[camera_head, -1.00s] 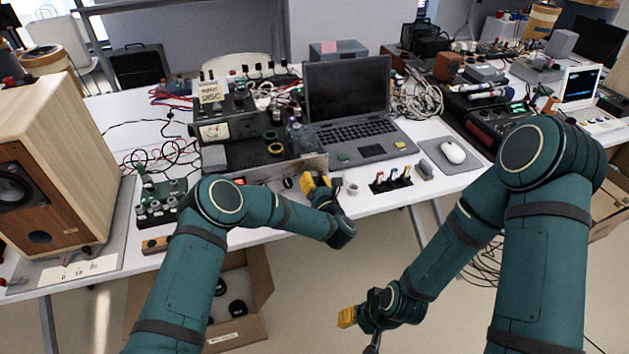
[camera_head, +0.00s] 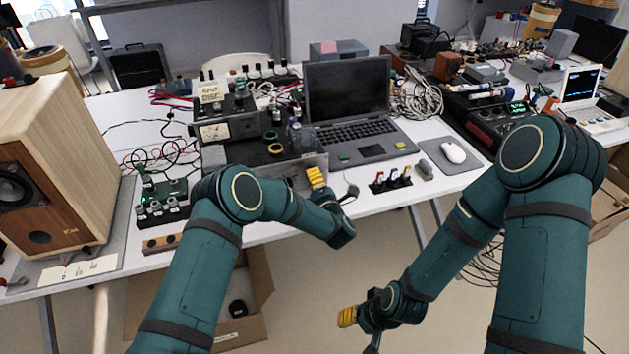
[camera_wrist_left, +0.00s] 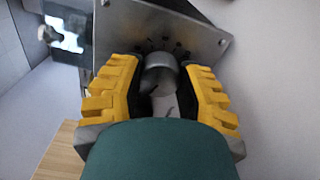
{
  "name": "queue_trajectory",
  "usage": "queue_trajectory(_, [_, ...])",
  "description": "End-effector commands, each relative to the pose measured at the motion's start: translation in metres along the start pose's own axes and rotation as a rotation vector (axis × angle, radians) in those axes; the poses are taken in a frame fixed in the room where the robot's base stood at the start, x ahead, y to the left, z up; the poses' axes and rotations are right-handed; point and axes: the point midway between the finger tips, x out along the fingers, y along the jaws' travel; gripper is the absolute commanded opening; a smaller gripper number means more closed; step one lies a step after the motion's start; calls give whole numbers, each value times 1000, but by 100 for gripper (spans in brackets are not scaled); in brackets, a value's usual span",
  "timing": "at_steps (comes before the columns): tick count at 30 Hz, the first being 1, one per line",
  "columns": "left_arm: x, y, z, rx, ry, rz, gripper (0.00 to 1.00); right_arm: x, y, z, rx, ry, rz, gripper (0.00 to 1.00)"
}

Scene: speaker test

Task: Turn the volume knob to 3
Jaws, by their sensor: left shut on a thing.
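In the left wrist view a round grey knob (camera_wrist_left: 160,78) sticks out from a bare metal panel (camera_wrist_left: 205,42). Dark marks surround the knob on the panel, too small to read. My left gripper (camera_wrist_left: 163,72) has its yellow fingers on both sides of the knob and is shut on it. In the head view the left gripper (camera_head: 317,178) is at the front of the metal panel (camera_head: 311,161), and the knob is hidden there. My right gripper (camera_head: 347,317) hangs low in front of the table; its opening does not show.
The laptop (camera_head: 349,101) stands behind the panel, and a mouse (camera_head: 453,153) lies on a pad to the right. Small coloured switches (camera_head: 391,179) are right of the left gripper. A wooden speaker (camera_head: 75,150) stands at the left, with an open box (camera_head: 262,285) below the table.

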Motion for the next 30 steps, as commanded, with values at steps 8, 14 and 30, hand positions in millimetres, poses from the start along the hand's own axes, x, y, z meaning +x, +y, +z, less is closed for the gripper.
queue_trajectory(8, [1, 4, 2, 166, -1, 9, 0, 0, 0, 0, 0, 0, 0, 47])
queue_trajectory(14, [1, 4, 2, 231, -2, 8, 0, 0, 0, 0, 0, 0, 0, 47])
queue_trajectory(30, [1, 3, 2, 257, -2, 8, 0, 0, 0, 0, 0, 0, 0, 47])
